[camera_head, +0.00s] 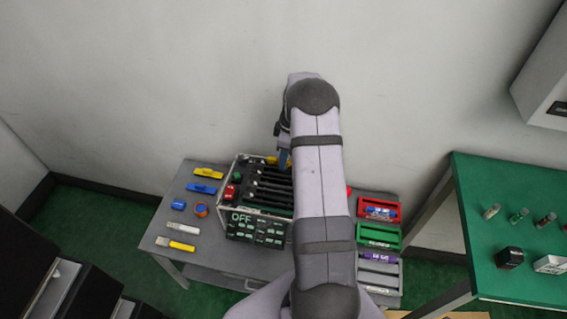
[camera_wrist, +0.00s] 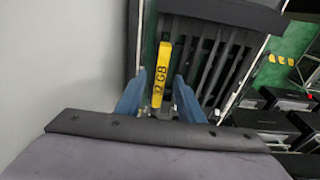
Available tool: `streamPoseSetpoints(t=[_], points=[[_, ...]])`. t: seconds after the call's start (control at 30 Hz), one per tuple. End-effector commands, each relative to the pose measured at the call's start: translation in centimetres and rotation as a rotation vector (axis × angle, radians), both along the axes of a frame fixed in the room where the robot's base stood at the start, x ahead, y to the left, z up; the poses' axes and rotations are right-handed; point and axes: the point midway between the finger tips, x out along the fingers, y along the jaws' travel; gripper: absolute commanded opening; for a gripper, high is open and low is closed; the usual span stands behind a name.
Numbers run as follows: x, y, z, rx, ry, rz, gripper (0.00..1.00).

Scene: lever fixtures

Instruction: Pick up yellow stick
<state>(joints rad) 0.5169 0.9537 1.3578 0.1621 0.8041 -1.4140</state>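A yellow stick (camera_wrist: 161,66) marked "32 GB" stands by the dark slotted rack in the wrist view. In the head view a bit of yellow (camera_head: 272,160) shows at the rack's back edge, mostly hidden. My gripper (camera_wrist: 160,82) is open, with one blue finger on each side of the yellow stick and gaps between. In the head view my gripper (camera_head: 283,158) is over the back of the rack, partly hidden by my arm. Another yellow piece (camera_head: 207,173) lies on the table to the left.
The slotted rack (camera_head: 243,168) has a front panel reading OFF. Blue pieces (camera_head: 202,189) and a white-and-yellow piece (camera_head: 182,246) lie to its left. A wall is close behind.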

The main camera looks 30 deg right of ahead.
Motion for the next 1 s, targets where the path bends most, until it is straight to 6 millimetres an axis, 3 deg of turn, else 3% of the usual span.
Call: streamPoseSetpoints(t=[0.73,0.87,1.0], points=[[-0.02,0.00,-0.47,0.000,0.000,0.000,0.34],[-0.02,0.00,-0.47,0.000,0.000,0.000,0.03],[-0.02,0.00,-0.46,0.000,0.000,0.000,0.00]])
